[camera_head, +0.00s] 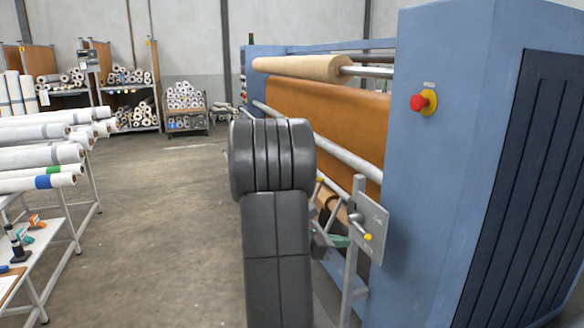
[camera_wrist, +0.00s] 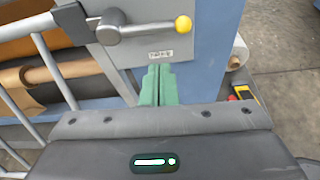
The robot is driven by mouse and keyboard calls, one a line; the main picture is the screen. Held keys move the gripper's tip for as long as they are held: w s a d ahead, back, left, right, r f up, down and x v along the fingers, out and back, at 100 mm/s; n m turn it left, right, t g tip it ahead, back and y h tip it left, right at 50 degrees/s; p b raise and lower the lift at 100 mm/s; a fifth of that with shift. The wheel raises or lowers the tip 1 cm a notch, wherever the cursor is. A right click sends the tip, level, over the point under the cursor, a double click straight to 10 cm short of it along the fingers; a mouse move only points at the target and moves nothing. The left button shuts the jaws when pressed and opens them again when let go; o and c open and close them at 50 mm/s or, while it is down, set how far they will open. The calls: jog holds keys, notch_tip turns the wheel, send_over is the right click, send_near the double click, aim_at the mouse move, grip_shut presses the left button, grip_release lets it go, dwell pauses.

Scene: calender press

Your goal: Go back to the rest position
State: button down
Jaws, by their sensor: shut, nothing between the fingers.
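My gripper (camera_wrist: 157,84) shows in the wrist view as two green fingers side by side, shut with nothing between them. Its fingertips are just below a small label on a grey plate (camera_wrist: 143,68). Above them is a lever with a yellow knob (camera_wrist: 183,24); the gripper is apart from the knob. In the head view my arm stands in the middle and hides part of the press. A bit of green from my gripper (camera_head: 338,241) shows just right of the arm, beside the grey lever plate (camera_head: 371,225).
The blue calender press (camera_head: 440,160) fills the right, with a red stop button (camera_head: 423,102) and an orange sheet (camera_head: 335,115). A rack of white rolls (camera_head: 40,158) stands at left. Open floor (camera_head: 165,235) lies between. A yellow-black device (camera_wrist: 248,95) is at right in the wrist view.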

jog(key=p+v, duration=0.2)
jog(key=v, duration=0.8)
send_near(362, 229)
jog(key=x, duration=0.6)
jog(key=shift+p, duration=0.4)
notch_tip(362, 229, down, 7)
jog(key=a+m+t+b, duration=0.1)
jog(key=a+m+b, duration=0.1)
jog(key=b, duration=0.5)
jog(key=p+v, duration=0.1)
jog(key=v, duration=0.6)
jog(key=shift+w+a+p, duration=0.2)
jog(key=shift+w+p, duration=0.1)
jog(key=shift+p, duration=0.1)
